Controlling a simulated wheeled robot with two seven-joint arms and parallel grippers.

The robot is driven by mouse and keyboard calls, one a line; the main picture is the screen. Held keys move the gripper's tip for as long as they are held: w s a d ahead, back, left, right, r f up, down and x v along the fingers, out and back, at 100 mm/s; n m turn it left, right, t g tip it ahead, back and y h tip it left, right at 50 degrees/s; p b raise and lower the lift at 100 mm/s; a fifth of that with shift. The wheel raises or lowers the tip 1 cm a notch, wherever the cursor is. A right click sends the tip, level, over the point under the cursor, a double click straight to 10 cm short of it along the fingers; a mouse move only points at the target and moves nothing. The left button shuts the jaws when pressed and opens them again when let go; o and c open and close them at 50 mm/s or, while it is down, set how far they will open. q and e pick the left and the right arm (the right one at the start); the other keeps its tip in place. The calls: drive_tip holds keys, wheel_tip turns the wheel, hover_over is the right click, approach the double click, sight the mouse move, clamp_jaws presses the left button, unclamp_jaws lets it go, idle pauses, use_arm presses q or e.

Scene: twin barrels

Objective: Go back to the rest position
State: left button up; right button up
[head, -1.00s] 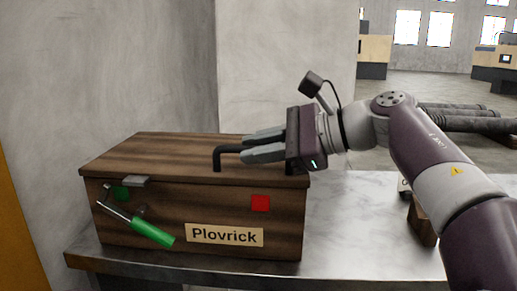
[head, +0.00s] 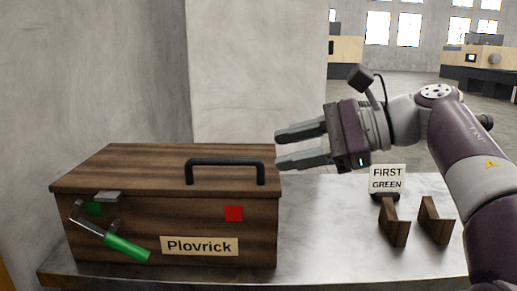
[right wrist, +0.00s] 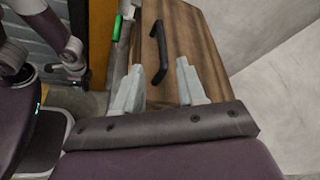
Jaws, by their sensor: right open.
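My right gripper (head: 279,150) is open and empty, raised in the air to the right of a wooden box labelled Plovrick (head: 165,215). Its fingers point left, past the black handle (head: 225,162) on the shut lid, and look clear of it. In the right wrist view, both fingers (right wrist: 159,67) are spread with the black handle (right wrist: 160,50) showing beyond them. A latch with a green grip (head: 127,247) hangs tilted on the left of the box front. My left gripper does not show.
The box stands on a pale marble table (head: 320,245). To its right stand a FIRST GREEN sign (head: 387,178) and two wooden blocks (head: 394,222), (head: 435,220), below my right arm. A grey wall (head: 95,80) rises behind the box.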

drive_tip(key=shift+v, duration=0.95)
